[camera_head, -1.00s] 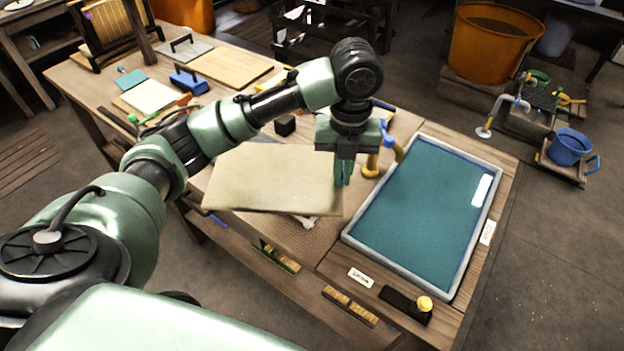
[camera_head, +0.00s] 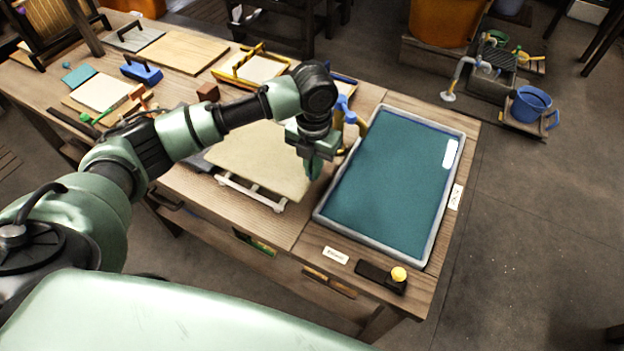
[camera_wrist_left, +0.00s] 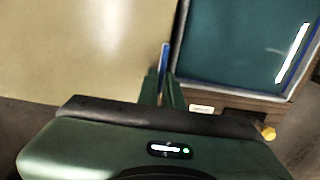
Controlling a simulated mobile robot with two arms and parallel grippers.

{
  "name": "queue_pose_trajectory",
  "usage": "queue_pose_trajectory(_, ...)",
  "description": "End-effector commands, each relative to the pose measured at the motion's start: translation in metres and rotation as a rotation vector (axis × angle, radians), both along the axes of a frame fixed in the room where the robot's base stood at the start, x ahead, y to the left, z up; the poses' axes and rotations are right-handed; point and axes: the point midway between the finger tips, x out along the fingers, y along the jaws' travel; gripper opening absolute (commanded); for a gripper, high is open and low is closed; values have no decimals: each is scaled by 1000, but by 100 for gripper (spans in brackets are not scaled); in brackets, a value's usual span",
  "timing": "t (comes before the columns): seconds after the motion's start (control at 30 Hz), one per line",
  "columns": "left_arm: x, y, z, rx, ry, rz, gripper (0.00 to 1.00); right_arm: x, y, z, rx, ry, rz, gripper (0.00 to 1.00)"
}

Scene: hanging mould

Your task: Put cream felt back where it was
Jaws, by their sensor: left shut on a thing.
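The cream felt (camera_head: 258,160) is a flat pale sheet over the middle of the workbench, left of the teal-filled tray. My left gripper (camera_head: 314,170) points down at the felt's right edge and is shut on it. In the left wrist view the felt (camera_wrist_left: 85,50) spreads to the left of the fingers (camera_wrist_left: 163,88). A white rack or frame (camera_head: 250,192) shows under the felt's front edge. I cannot tell whether the felt rests on it or hangs just above. My right gripper is not in view.
The grey-rimmed teal tray (camera_head: 330,220) lies close to the right of my gripper. A tap-like blue and yellow fitting (camera_head: 352,120) stands just behind. A yellow-framed mould (camera_head: 250,68) and a blue-handled block (camera_head: 141,70) lie at the back. A yellow-knobbed dark block (camera_head: 383,276) sits in front.

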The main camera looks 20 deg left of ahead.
Motion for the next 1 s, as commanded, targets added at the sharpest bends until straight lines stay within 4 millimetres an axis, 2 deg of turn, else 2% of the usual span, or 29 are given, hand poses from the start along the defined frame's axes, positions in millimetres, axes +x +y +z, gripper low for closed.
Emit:
queue_pose_trajectory(0.1,0,0,-13,0,0,1,0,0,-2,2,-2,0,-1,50)
queue_pose_trajectory(0.27,0,-1,-24,-1,1,0,0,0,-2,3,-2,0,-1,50)
queue_pose_trajectory(0.5,0,0,-57,1,1,1,0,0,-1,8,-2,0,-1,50)
queue_pose_trajectory(1.0,0,0,-67,0,-1,0,0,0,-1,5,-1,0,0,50)
